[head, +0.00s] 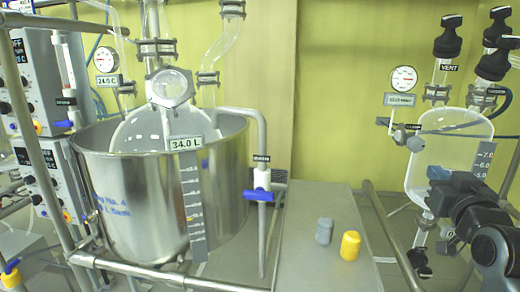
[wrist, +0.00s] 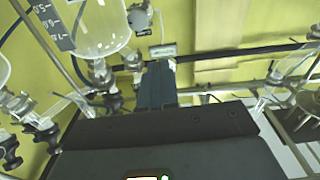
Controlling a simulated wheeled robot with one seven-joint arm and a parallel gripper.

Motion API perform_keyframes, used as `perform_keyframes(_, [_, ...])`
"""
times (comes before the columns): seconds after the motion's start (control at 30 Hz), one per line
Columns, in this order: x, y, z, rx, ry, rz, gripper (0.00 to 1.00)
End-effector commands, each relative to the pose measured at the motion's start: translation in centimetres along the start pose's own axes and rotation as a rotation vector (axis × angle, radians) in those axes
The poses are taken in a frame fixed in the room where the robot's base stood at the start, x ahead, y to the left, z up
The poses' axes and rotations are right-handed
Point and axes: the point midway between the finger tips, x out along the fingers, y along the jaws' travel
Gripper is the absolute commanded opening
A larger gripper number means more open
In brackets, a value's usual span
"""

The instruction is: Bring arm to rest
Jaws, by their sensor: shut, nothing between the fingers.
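My arm reaches in at the right edge of the head view, in front of the glass vessel (head: 440,150) on the right. My gripper (head: 438,173) is at the end of it, its dark fingers overlapping the lower part of that vessel in the picture. Whether they touch the glass cannot be told. In the wrist view my gripper (wrist: 158,68) shows its two fingers closed together, with nothing held.
A large steel pot (head: 135,200) stands at the left behind a metal rail. A grey block (head: 324,230) and a yellow block (head: 350,245) stand on the grey table (head: 318,268). Valves, gauges and tubing crowd the right side. The table's middle is mostly clear.

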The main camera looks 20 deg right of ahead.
Motion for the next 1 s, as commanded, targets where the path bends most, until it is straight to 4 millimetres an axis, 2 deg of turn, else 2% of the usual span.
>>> perform_keyframes(0.03, [-1.3,-0.9,1.8,-0.005,-0.017,-0.014,0.00])
perform_keyframes(0.2, [-5.6,-3.2,6.3,-0.016,-0.049,-0.055,0.00])
perform_keyframes(0.5, [-14.3,-6.4,12.5,-0.031,-0.104,-0.137,0.00])
perform_keyframes(0.73, [-21.6,-8.1,15.6,-0.038,-0.147,-0.203,0.00])
perform_keyframes(1.0, [-30.4,-8.9,17.2,-0.036,-0.197,-0.282,0.00])
